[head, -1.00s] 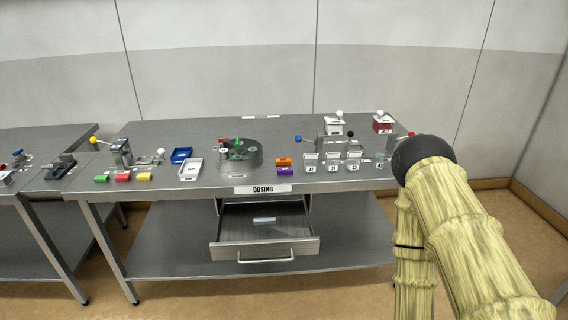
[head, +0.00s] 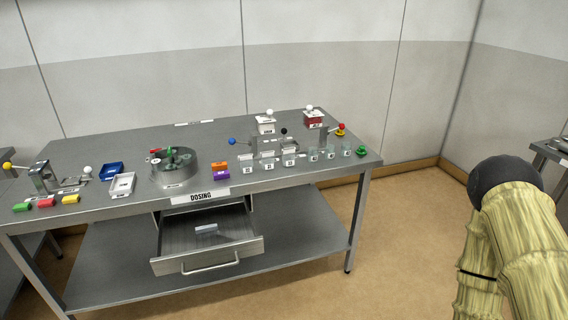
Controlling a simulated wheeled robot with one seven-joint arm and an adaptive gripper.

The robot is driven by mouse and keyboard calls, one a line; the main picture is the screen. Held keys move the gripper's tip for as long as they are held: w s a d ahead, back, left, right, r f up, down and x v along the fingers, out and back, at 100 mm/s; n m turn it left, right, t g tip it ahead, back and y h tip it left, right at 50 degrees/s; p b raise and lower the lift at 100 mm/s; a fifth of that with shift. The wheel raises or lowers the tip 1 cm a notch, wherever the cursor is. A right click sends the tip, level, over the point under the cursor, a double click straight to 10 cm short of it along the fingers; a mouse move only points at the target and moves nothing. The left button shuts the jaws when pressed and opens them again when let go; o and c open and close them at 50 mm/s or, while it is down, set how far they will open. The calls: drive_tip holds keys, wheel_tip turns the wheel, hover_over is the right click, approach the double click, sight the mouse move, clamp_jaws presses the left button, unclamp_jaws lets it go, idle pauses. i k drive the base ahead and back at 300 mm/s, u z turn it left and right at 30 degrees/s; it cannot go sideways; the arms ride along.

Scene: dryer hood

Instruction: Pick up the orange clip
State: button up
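An orange block (head: 218,160), which looks like the orange clip, lies on the steel table near its front edge. It sits just behind a purple block (head: 221,174), right of the round metal drum (head: 175,172). It is small in the head view, so its exact shape is hard to make out. My arm shows at the right edge of the view, well to the right of the table and apart from the clip. My gripper cannot be seen.
The steel table (head: 120,146) has an open drawer (head: 210,248) jutting out below its front edge. Several clear containers (head: 267,163) stand right of the clip, with lever devices behind. White (head: 122,184) and blue trays (head: 111,171) lie left. Floor at the front right is clear.

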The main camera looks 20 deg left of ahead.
sight(215, 166)
drive_tip(key=z, duration=0.95)
drive_tip(key=i, duration=2.85)
drive_tip(key=u, duration=3.65)
